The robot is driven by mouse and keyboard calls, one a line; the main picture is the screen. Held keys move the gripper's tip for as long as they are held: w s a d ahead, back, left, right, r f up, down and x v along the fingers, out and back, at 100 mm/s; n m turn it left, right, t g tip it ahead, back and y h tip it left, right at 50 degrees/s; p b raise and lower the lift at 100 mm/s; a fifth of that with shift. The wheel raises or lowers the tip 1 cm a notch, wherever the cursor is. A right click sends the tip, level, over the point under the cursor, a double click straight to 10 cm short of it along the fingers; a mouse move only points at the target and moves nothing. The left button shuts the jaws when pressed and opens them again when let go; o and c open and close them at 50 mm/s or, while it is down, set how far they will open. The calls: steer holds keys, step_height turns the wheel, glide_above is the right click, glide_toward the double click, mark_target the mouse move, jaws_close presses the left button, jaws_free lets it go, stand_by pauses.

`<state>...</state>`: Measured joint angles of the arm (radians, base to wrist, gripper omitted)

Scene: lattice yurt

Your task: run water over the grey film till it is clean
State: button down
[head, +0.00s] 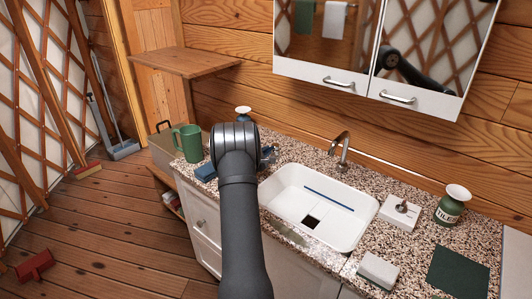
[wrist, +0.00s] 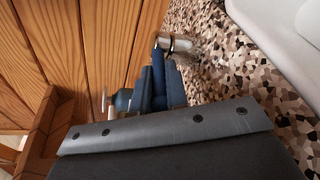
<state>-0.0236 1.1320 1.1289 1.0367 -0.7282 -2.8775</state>
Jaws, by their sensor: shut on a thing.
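My gripper (head: 268,156) is over the counter left of the sink, partly hidden behind my arm in the head view. In the wrist view, my gripper (wrist: 167,70) has its dark blue fingers shut on a small shiny metal piece (wrist: 180,43). Most of that piece is hidden, so I cannot tell what it belongs to. The white sink (head: 285,208) has a dark square drain and a blue strip inside. The curved metal tap (head: 341,150) stands behind it; no water shows. A dull greyish patch (head: 290,234) lies on the counter's front edge; I cannot tell if it is the film.
A green mug (head: 188,143) and a blue sponge (head: 205,172) stand left of my arm. Right of the sink are a white block with a knob (head: 400,210), a green jar (head: 451,205), a soap-like block (head: 378,270) and a dark green cloth (head: 458,271). A mirrored cabinet (head: 385,90) hangs above.

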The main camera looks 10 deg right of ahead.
steer(key=shift+r, duration=0.15)
steer(key=c, duration=1.4)
jaws_free()
steer(key=shift+c, duration=0.2)
step_height(320, 180, up, 5)
steer(key=shift+w+f, duration=0.15)
steer(key=shift+f, duration=0.05)
steer(key=s+d+r, duration=0.6)
steer(key=s+d, duration=0.1)
steer(key=d, duration=0.2)
steer(key=shift+s+r, duration=0.15)
steer(key=shift+d, duration=0.1)
steer(key=w+a+f, duration=0.6)
steer(key=a, duration=0.2)
steer(key=shift+w+a+f, duration=0.2)
